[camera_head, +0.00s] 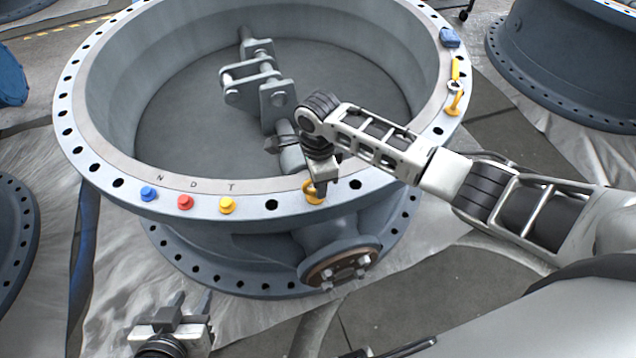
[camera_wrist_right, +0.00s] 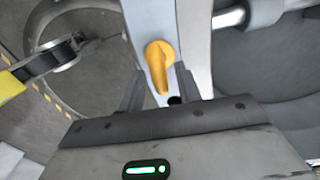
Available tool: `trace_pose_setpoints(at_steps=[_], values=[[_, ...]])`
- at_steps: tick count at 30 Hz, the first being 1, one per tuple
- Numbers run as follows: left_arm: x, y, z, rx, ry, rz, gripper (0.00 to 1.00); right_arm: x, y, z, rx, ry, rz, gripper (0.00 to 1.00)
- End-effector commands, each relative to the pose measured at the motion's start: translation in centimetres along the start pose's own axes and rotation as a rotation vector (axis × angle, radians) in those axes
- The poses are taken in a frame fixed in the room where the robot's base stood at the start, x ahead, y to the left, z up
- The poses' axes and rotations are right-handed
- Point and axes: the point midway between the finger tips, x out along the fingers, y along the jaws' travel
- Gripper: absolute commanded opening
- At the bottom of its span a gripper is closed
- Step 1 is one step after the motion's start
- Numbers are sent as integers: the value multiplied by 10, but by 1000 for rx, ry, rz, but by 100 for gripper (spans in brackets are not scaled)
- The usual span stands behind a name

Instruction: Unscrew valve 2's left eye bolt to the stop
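The large grey valve (camera_head: 120,170) stands in the middle of the head view; I see no number on it. A yellow eye bolt (camera_head: 313,197) is on its near rim, partly hidden by my right gripper (camera_head: 320,185), which points down over it. In the right wrist view the yellow eye bolt (camera_wrist_right: 157,62) shows nearly edge-on between the two separated fingers of my right gripper (camera_wrist_right: 160,85). Contact between them cannot be told. My left gripper (camera_head: 188,302) is at the lower left, empty, with its fingers apart, away from the valve.
Blue (camera_head: 149,194), red (camera_head: 185,202) and yellow (camera_head: 227,205) plugs sit on the near rim beside letters N, D, T. Another yellow eye bolt (camera_head: 455,104) is on the right rim. A linkage (camera_head: 262,85) stands inside the ring. Another valve (camera_head: 570,65) is at upper right.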

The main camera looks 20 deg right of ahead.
Motion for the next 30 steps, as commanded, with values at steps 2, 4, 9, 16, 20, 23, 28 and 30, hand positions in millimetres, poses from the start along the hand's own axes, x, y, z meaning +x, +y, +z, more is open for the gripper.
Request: trace_pose_setpoints(at_steps=[2,4,9,16,20,23,28,30], values=[[0,0,2,2,-1,2,36,7,0,0,0,-1,0,34],[0,0,1,3,2,3,36,11,0,0,0,-1,0,34],[-1,0,-2,5,8,4,36,12,0,0,-1,-1,-1,34],[-1,0,-3,6,10,4,36,12,0,0,-1,-1,-1,9],[0,0,-4,7,12,3,36,12,0,0,0,-1,-1,0],[0,0,-4,7,11,3,36,11,0,0,-2,-1,-1,0],[-4,0,-8,8,5,2,36,9,0,1,-26,-3,1,0],[-7,0,-12,9,2,0,36,7,0,2,-49,-4,2,0]])
